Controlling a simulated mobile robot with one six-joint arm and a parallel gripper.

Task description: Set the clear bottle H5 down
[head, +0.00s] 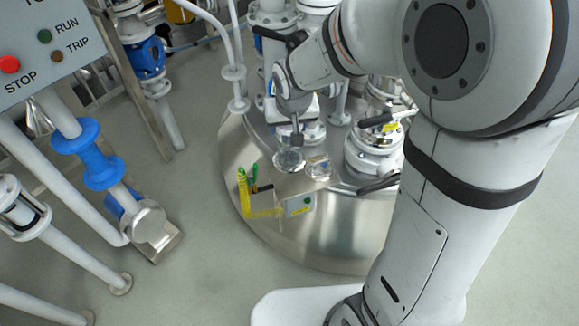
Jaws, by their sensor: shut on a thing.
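My gripper (297,137) points down over the round steel vessel top. It is shut on a clear bottle (289,160), which shows just below the fingers. I cannot read a label on it, and the small view does not tell whether its base touches the steel. A second clear container (318,168) stands just to its right on the vessel top (330,235).
A yellow holder (261,209) with green and dark items and a small grey box (299,205) stand in front. A white flanged valve (370,153) with black handles is at right. A control panel (45,45) and pipes with blue fittings (101,168) are at left.

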